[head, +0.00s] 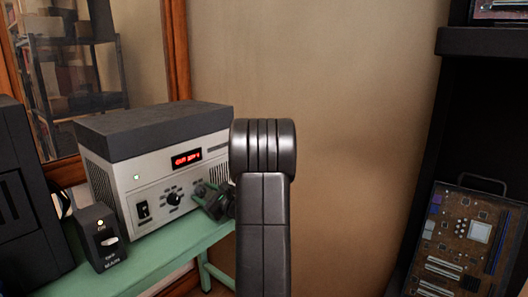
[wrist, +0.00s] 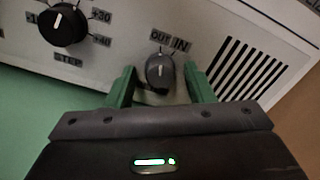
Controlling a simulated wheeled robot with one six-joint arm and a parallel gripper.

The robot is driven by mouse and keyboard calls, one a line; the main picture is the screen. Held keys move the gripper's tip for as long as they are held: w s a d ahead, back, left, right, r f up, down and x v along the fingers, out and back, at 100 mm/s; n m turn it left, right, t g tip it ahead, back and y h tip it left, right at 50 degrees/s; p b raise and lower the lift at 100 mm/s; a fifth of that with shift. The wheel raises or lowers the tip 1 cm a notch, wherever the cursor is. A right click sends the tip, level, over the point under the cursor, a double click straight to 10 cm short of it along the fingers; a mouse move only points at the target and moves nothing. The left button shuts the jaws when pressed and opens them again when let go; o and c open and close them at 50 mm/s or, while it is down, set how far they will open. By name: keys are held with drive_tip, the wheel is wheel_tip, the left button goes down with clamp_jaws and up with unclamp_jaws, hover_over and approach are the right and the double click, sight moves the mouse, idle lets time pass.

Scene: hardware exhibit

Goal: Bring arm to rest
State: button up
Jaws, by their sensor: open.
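My arm (head: 263,215) stands upright in the middle of the head view and hides part of what is behind it. My gripper (wrist: 160,84) shows in the wrist view with its two green fingers apart. A small dark knob (wrist: 160,70) marked OUT and IN sits between the fingertips on the pale front panel of a device. I cannot tell whether the fingers touch the knob. In the head view the gripper is dark and partly hidden behind my arm, close to the right part of the device's front (head: 160,172).
The device has a dark top, a lit red display (head: 187,159) and a larger STEP knob (wrist: 62,25). It stands on a green table (head: 175,262). A small black switch box (head: 101,238) stands at left. A dark rack with a circuit board (head: 460,240) stands at right.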

drive_tip(key=shift+r+m+p, duration=0.25)
drive_tip(key=shift+m+p, duration=1.35)
drive_tip(key=shift+p, duration=0.95)
drive_tip(key=v, duration=1.3)
drive_tip(key=shift+s+d+f+b, duration=0.25)
drive_tip(key=shift+b, duration=0.15)
